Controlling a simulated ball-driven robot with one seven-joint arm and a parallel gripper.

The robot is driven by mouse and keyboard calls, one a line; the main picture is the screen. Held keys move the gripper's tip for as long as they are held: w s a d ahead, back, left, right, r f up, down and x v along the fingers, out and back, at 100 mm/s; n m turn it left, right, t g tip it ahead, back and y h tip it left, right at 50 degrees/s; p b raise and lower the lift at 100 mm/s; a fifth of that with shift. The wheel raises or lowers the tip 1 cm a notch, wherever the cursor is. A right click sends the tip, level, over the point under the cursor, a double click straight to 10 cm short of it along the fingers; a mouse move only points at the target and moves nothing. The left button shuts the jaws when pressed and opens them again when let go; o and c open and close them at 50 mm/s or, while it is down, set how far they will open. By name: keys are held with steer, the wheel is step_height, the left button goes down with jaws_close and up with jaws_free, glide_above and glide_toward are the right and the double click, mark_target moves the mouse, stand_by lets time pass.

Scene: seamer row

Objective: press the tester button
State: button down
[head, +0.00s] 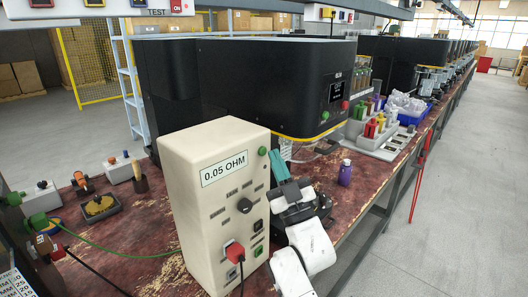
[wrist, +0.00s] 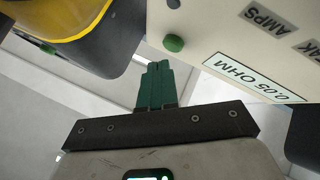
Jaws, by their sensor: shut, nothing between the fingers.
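The tester is a beige box (head: 205,190) with a "0.05 OHM" label, standing at the near edge of the bench. A round green button (head: 262,151) sits high on its front panel; it also shows in the wrist view (wrist: 173,43). My gripper (head: 274,156) has teal fingers, shut and empty, just right of that button in the head view. In the wrist view the fingertips (wrist: 157,66) point toward the button's side of the panel, with a visible gap in the picture. I cannot tell the depth between them. A smaller green spot (head: 258,252) is low on the panel.
A red plug (head: 235,252) with a cable and a black knob (head: 244,205) stick out of the panel. A black machine (head: 270,85) with a yellow band stands behind. A purple bottle (head: 345,172) stands on the bench right of my gripper. The aisle floor is clear at right.

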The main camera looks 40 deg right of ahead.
steer(key=s+p, duration=0.1)
steer(key=s, duration=0.4)
stand_by(0.6)
stand_by(0.5)
steer(key=s+a+f+m+g+y, duration=0.1)
steer(key=s+a+f+g+y, duration=0.15)
steer(key=f+g, duration=0.75)
steer(key=s+a+f+m+g+y, duration=0.15)
steer(key=a+f+g, duration=0.25)
steer(key=f, duration=1.2)
steer(key=s+a+f+g+y, duration=0.1)
steer(key=s+a+f+g, duration=0.1)
steer(key=s, duration=0.4)
steer(key=s+a+f+n+g+y, duration=0.1)
steer(key=s+a+f+g, duration=0.2)
steer(key=s, duration=0.4)
steer(key=s+a+f+g+y, duration=0.1)
steer(key=s+a+f+g, duration=0.2)
steer(key=s+f+g, duration=0.2)
steer(key=shift+s+g, duration=0.3)
steer(key=shift+s, duration=0.9)
